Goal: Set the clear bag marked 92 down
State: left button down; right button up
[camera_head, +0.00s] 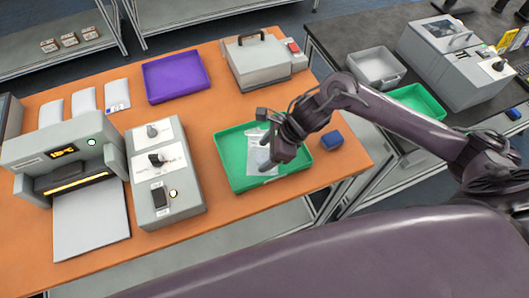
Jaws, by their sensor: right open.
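The clear bag (257,158) lies flat in the green tray (230,173) near the front right of the orange table. Its marking is too small to read here. My right gripper (266,163) is over the tray, at the right side of the bag, with its fingers pointing down. It is open, and part of the bag is hidden behind it. I cannot tell whether the fingers touch the bag. My left gripper is not in view.
A blue box (332,140) sits right of the green tray. A grey scanner unit (165,180) stands to its left, beside a sealing machine (65,160). A purple tray (176,75) and a grey case (257,62) stand behind. Bare orange tabletop lies behind the green tray.

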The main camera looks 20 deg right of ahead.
jog(key=b+v, duration=0.2)
jog(key=v, duration=0.9)
jog(key=shift+s+f, duration=0.1)
jog(key=shift+s, duration=0.1)
